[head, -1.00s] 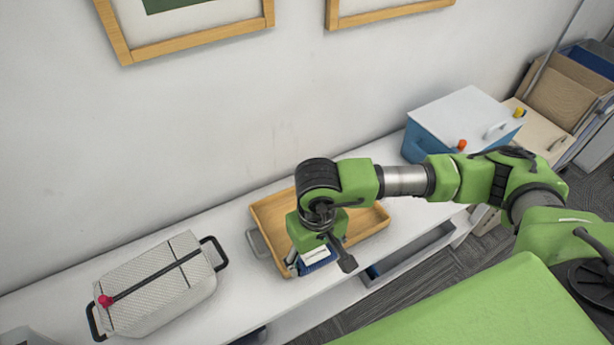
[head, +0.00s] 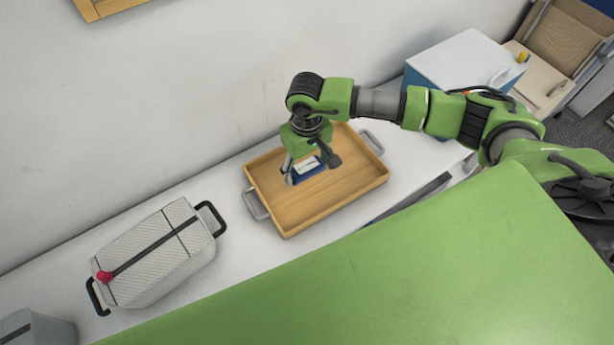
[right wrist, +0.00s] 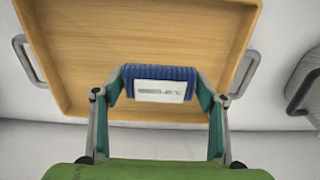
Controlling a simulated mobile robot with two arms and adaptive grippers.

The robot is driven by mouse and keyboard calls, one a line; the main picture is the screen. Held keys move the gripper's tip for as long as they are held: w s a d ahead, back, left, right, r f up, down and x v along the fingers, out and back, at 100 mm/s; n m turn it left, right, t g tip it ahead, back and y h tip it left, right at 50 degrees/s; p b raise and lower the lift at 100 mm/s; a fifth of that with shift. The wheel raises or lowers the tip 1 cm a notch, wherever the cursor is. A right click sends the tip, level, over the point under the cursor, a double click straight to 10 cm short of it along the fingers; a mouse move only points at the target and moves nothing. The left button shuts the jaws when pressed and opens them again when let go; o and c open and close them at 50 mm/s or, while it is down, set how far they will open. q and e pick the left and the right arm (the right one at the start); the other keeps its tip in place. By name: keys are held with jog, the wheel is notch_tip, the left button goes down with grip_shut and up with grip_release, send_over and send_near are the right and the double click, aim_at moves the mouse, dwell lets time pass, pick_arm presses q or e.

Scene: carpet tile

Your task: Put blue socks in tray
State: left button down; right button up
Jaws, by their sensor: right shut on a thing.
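The wooden tray (head: 335,200) with grey side handles sits on the white surface against the wall. My right gripper (head: 311,172) is over the tray, shut on the blue socks (head: 306,168), a blue roll with a white label. In the right wrist view the socks (right wrist: 160,73) are held between the two fingertips (right wrist: 160,88), with the bare wooden tray floor (right wrist: 110,40) behind them. I cannot tell whether the socks touch the tray floor. My left gripper is not in view.
A grey woven bag (head: 160,255) with black handles and a pink knob lies left of the tray. A blue box with a white lid (head: 465,65) stands to the right. White surface is free between bag and tray. A wall runs behind.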

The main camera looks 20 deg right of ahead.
aim_at(307, 160)
jog(key=shift+w+d+f+b, duration=0.3)
jog(key=shift+w+f+b, duration=0.25)
jog(key=shift+f, duration=0.3)
jog(key=shift+w+d+f+b, duration=0.1)
jog(key=shift+w+f+b, duration=0.1)
jog(key=shift+f, duration=0.65)
jog(key=shift+w+f+b, duration=0.1)
jog(key=shift+f+b, duration=0.1)
jog(key=shift+f, duration=0.6)
jog(key=shift+s, duration=0.1)
jog(key=shift+f+b, duration=0.2)
jog(key=shift+b, duration=0.1)
jog(key=o, duration=1.1)
jog(key=shift+r, duration=0.1)
jog(key=shift+r+p, duration=0.2)
jog(key=shift+p, duration=0.15)
notch_tip(307, 160, up, 12)
jog(key=shift+f+b, duration=0.1)
jog(key=shift+b, duration=0.85)
